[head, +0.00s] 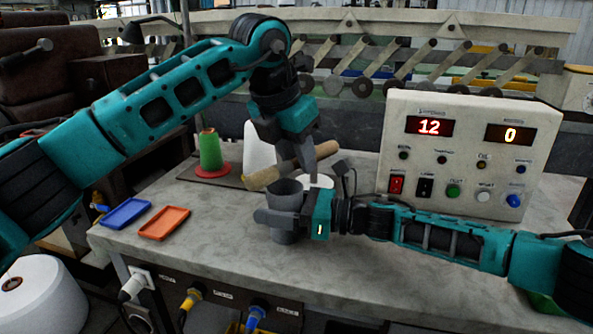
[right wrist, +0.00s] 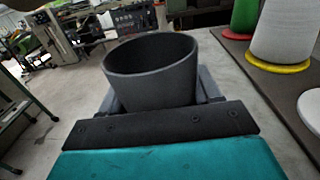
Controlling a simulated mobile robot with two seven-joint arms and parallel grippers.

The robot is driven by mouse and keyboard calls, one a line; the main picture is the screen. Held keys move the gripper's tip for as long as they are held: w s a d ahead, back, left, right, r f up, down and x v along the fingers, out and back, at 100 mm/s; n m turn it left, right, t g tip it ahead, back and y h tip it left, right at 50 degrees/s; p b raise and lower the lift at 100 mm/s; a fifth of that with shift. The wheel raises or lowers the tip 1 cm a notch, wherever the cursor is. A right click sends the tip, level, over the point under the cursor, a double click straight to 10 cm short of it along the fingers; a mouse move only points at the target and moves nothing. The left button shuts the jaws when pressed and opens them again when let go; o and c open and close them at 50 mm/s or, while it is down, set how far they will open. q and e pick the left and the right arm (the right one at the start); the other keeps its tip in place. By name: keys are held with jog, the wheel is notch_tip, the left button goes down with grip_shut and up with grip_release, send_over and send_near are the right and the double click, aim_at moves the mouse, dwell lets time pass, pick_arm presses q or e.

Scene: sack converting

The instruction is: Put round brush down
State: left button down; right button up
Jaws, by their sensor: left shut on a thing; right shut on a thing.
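The round brush (head: 286,169) is a tan, roughly cylindrical piece, tilted with its left end lower, above the grey cup. My left gripper (head: 307,160) points down and is shut on the brush near its middle; one finger shows in front of it. The grey cup (head: 285,200) stands upright, open at the top, and my right gripper (head: 284,218) is shut on it from the right. In the right wrist view the cup (right wrist: 152,75) fills the space between the fingers, and nothing sticks out above its rim. Its bottom is hidden there.
The grey tabletop (head: 225,235) holds a blue tray (head: 127,213) and an orange tray (head: 164,223) at left. A green cone (head: 210,150) and a white cone (head: 258,148) stand behind. A control box (head: 465,150) stands at back right. The front middle is clear.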

aim_at(297, 173)
pick_arm(q)
jog(key=shift+f, duration=1.6)
jog(key=shift+f, duration=0.2)
jog(key=c, duration=0.8)
grip_release()
